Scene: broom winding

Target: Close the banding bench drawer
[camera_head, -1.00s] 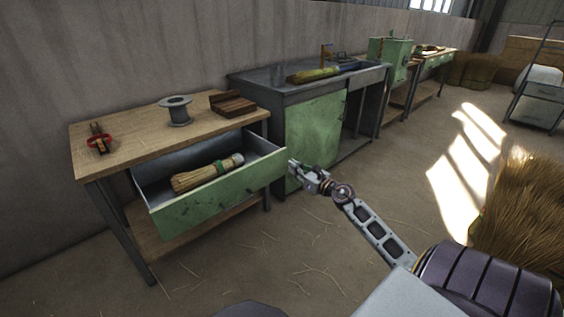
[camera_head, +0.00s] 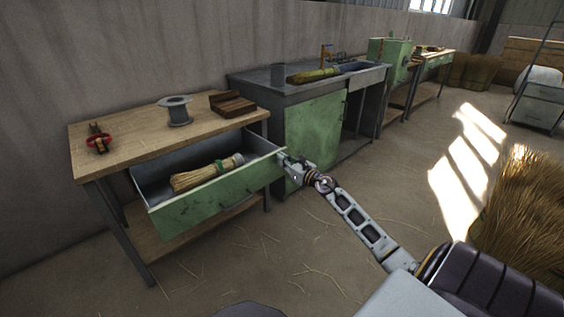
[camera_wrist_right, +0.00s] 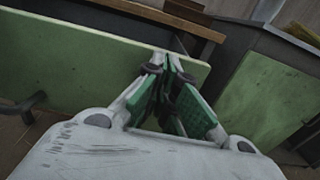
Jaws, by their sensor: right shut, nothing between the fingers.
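The banding bench (camera_head: 110,157) stands at the left with its green drawer (camera_head: 205,205) pulled well out. The drawer holds a straw hand broom (camera_head: 195,177). My right gripper (camera_head: 284,157) is shut and empty at the right end of the drawer front, near its top corner. In the right wrist view the shut fingers (camera_wrist_right: 172,62) overlap the drawer front (camera_wrist_right: 75,65) near its right end; I cannot tell whether they touch it. The drawer handle (camera_wrist_right: 22,108) shows at the left there. My left gripper is not in view.
A green cabinet with a sink (camera_head: 310,140) stands close to the right. The floor in front is open, with scattered straw; a straw heap (camera_head: 525,205) is at right.

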